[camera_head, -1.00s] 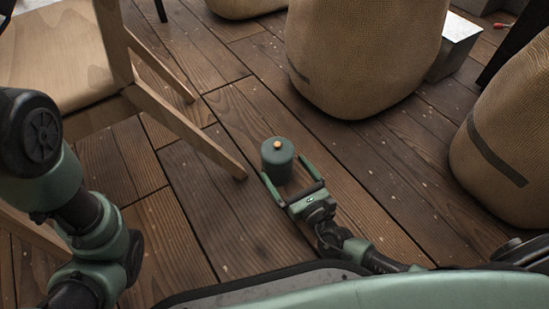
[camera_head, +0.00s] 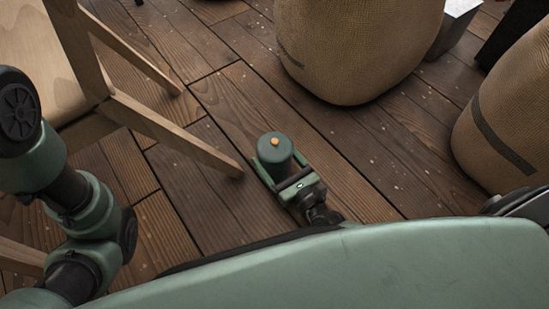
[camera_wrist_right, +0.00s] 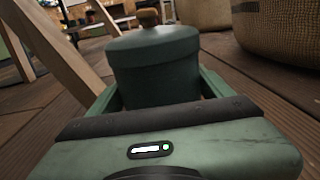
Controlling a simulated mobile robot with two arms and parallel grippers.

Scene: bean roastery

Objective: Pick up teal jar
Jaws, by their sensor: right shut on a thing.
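The teal jar (camera_head: 275,149) is a dark teal cylinder with a lid and an orange-brown knob. It stands upright near the middle of the head view, and it fills the upper middle of the right wrist view (camera_wrist_right: 155,72). My right gripper (camera_head: 276,166) is shut on the jar, with a finger along each side of it. I cannot tell whether the jar's base touches the floor. My left arm shows at the left edge of the head view; its gripper is out of view.
A wooden chair (camera_head: 62,50) stands at the left, and one of its legs (camera_head: 185,143) ends close to the jar. Large woven sacks (camera_head: 358,50) stand at the back and right (camera_head: 510,125). A metal box (camera_head: 453,25) is behind them. The plank floor (camera_head: 330,165) around the jar is clear.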

